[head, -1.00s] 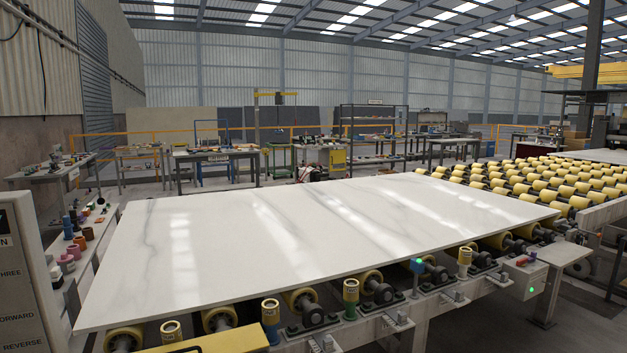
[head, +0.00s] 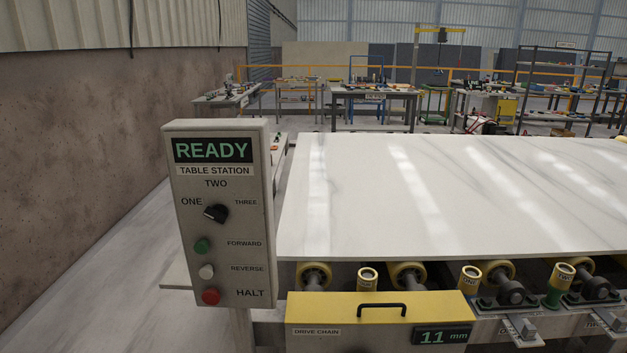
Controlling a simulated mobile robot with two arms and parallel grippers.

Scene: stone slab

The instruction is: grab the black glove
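No black glove can be made out in the head view. Small items on the far workbenches are too small to tell apart. Neither of my grippers shows in the head view.
A control panel (head: 222,215) reading READY stands close in front, left of centre. The white stone slab (head: 460,200) lies on rollers to its right. A yellow drive chain cover (head: 340,310) sits below the slab's front edge. Benches (head: 375,93) stand behind. The floor (head: 100,260) at left is clear.

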